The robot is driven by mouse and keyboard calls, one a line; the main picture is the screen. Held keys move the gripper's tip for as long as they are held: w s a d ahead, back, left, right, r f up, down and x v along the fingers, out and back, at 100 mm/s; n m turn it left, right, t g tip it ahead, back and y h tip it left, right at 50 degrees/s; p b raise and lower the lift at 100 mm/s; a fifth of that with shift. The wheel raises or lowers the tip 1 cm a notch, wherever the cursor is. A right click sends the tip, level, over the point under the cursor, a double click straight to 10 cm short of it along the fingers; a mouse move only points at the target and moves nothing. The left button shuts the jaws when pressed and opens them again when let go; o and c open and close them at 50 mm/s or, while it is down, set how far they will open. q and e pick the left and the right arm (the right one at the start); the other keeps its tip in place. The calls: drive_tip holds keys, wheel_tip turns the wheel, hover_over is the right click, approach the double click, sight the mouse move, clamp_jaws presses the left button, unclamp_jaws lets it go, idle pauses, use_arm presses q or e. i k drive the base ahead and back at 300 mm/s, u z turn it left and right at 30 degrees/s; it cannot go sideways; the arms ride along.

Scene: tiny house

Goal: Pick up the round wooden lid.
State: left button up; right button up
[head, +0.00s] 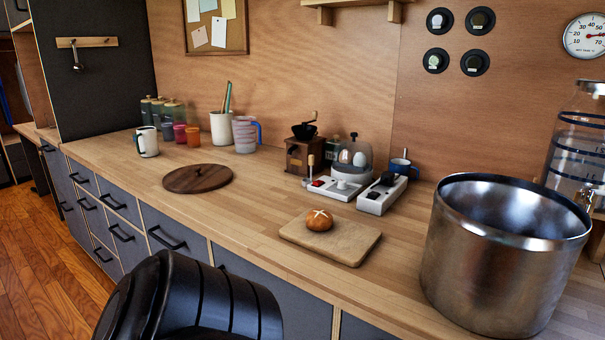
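The round wooden lid (198,179) lies flat on the wooden counter, left of the middle of the head view. It is dark brown with a small dark knob on top. A black, rounded part of my own arm fills the bottom left of the view, in front of the counter's drawers and apart from the lid. No gripper fingers show, so neither gripper is in view.
A large steel pot (490,270) stands at the right. A cutting board (350,244) with a bread roll (319,220) lies in the middle. Behind the lid stand a white mug (148,142), a measuring jug (245,136) and a coffee grinder (301,155). Bare counter surrounds the lid.

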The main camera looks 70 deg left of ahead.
sight(202, 178)
drive_tip(key=z, duration=1.6)
drive_tip(key=k, duration=2.5)
drive_tip(key=u, duration=1.65)
